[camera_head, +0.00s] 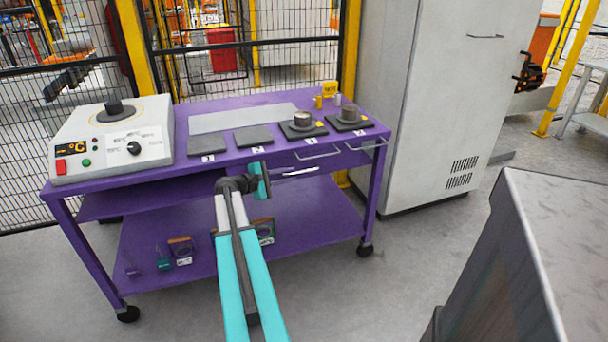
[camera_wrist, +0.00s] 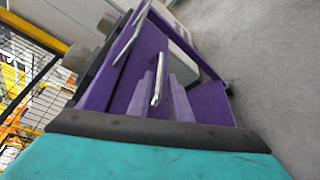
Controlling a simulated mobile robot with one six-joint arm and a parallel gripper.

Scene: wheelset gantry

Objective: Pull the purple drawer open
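A purple workbench (camera_head: 210,182) on castors stands in front of me. Silver bar handles are on its purple front, below the top's right half: one at centre right (camera_head: 318,154), one at far right (camera_head: 366,145). A bright bar (camera_head: 300,172) lies lower, just right of my gripper (camera_head: 264,180). In the wrist view a purple drawer front (camera_wrist: 143,73) carries a silver handle (camera_wrist: 157,80), with another handle (camera_wrist: 130,36) up and left. My gripper's teal and black body fills the bottom of that view; its fingertips are not clear. I see no contact with a handle.
On the bench top are a white control box (camera_head: 110,140), dark numbered pads (camera_head: 254,136) and metal cylinders (camera_head: 349,113). Small items sit on the lower shelf. A grey cabinet (camera_head: 415,90) stands right of the bench. A dark metal-topped block (camera_head: 560,235) is at right. Grey floor lies between.

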